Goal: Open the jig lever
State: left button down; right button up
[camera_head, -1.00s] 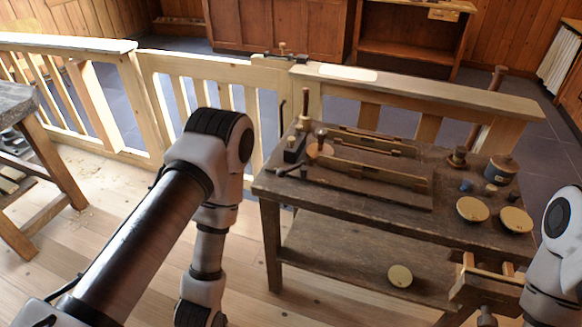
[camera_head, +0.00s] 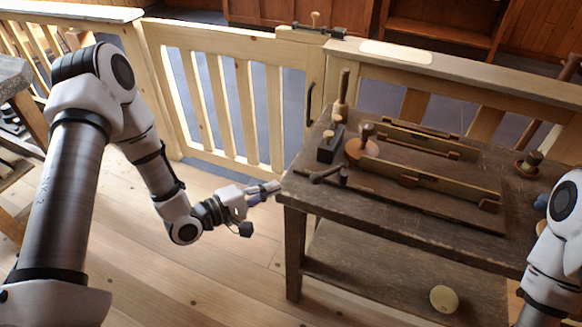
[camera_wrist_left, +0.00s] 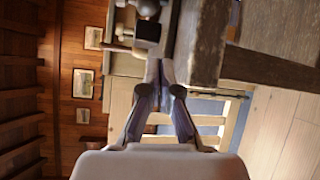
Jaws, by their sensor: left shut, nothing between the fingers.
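The jig (camera_head: 425,180) lies on the wooden bench, with long wooden rails on a dark board. A dark lever with a short cross handle (camera_head: 326,174) sits at its left end, close to the bench's left edge. My left gripper (camera_head: 272,188) is shut and empty, just left of the bench edge and apart from the lever. In the left wrist view its closed fingertips (camera_wrist_left: 160,68) point at the bench edge, below a dark block with a pale face (camera_wrist_left: 148,31). My right arm shows at the right edge; its gripper is out of view.
The bench (camera_head: 390,245) also holds a dark block (camera_head: 328,146), an upright wooden-handled tool (camera_head: 342,100) and a round wooden piece with a knob (camera_head: 363,146). A pale disc (camera_head: 444,299) lies on the lower shelf. A wooden gate (camera_head: 225,90) stands behind. Floor left of the bench is clear.

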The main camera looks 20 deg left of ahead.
aim_at(329, 173)
pick_arm(q)
jog(key=shift+t, duration=0.5)
jog(key=x, duration=0.3)
jog(key=a+x, duration=0.1)
jog(key=x, duration=0.2)
jog(key=w+x, duration=0.1)
jog(key=x, duration=0.2)
jog(key=shift+w+a+r+b, duration=0.1)
jog(key=shift+a+r+b, duration=0.15)
jog(key=shift+b, duration=0.1)
jog(key=shift+s+d+r, duration=0.2)
jog(key=shift+s+d, duration=0.3)
jog(key=shift+d, duration=0.1)
jog(key=shift+s+d+r, duration=0.2)
jog(key=shift+s+d, duration=0.3)
jog(key=shift+d, duration=0.15)
jog(key=shift+s+d, duration=0.2)
jog(key=shift+s, duration=0.1)
pick_arm(e)
jog(key=shift+s+d+f, duration=0.15)
jog(key=shift+f, duration=0.65)
pick_arm(q)
jog(key=shift+y, duration=0.4)
pick_arm(e)
jog(key=shift+d, duration=0.1)
